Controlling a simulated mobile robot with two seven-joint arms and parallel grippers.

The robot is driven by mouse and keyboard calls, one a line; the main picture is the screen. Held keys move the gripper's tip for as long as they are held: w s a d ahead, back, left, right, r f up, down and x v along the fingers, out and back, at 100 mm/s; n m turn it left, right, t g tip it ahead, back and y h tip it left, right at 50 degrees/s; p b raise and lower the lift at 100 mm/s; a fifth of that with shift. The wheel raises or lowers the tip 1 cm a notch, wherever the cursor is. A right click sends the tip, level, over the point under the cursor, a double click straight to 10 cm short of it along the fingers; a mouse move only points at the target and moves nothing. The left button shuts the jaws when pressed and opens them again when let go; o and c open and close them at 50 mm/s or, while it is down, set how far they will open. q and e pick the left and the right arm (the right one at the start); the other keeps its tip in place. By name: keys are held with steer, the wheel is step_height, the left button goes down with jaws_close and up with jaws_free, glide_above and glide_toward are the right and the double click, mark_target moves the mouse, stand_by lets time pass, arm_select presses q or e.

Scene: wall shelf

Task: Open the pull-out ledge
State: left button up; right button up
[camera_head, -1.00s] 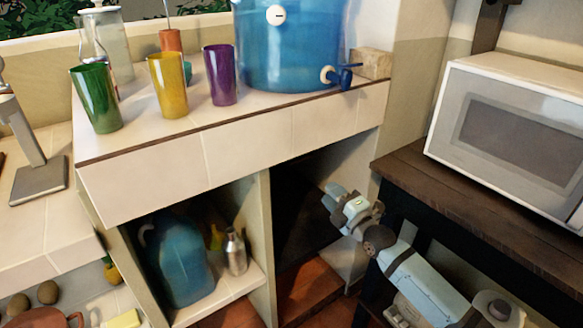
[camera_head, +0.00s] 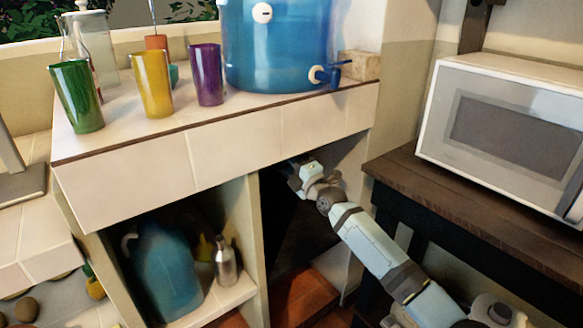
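The ledge (camera_head: 228,147) is a white tiled slab with a brown edge line, above open shelving. Several coloured cups, a glass jar and a large blue water dispenser (camera_head: 275,50) stand on top of it. My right arm reaches in from the lower right. Its gripper (camera_head: 294,166) is at the dark opening just under the ledge's right half, close to its lower edge. The fingers are in shadow and partly hidden, so I cannot tell whether they are open or touching the ledge. My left gripper is not in view.
A dark wooden table (camera_head: 405,186) with a white microwave (camera_head: 500,125) stands right of my arm. A blue jug (camera_head: 165,275) and a metal bottle (camera_head: 226,265) sit in the lower left compartment. A green cup (camera_head: 77,97) stands near the ledge's front left.

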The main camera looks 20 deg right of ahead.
steer(key=shift+c, duration=0.3)
jaws_close()
